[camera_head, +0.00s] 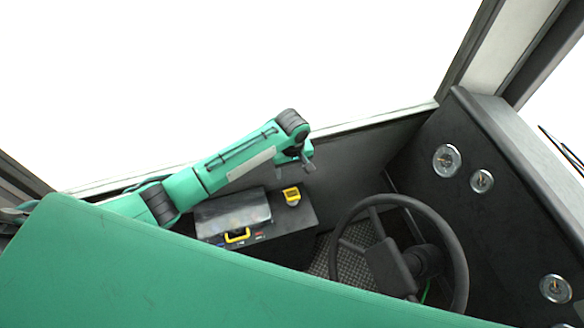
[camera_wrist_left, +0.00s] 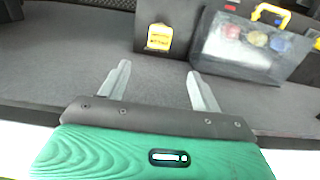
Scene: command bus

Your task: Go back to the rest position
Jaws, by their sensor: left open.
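My left arm reaches in from the left in the head view, and its gripper (camera_head: 307,160) is at the arm's far end, above and beyond the dark console box (camera_head: 301,217). In the left wrist view the two metal fingers of the left gripper (camera_wrist_left: 156,88) stand apart with nothing between them. My right gripper does not show in either view.
The box carries a clear cover (camera_head: 232,213), a yellow handle (camera_head: 237,236) and a yellow device (camera_head: 292,196). A steering wheel (camera_head: 459,262) stands to the right. A dark panel with round locks (camera_head: 447,161) rises at the far right. Large windows surround the cab.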

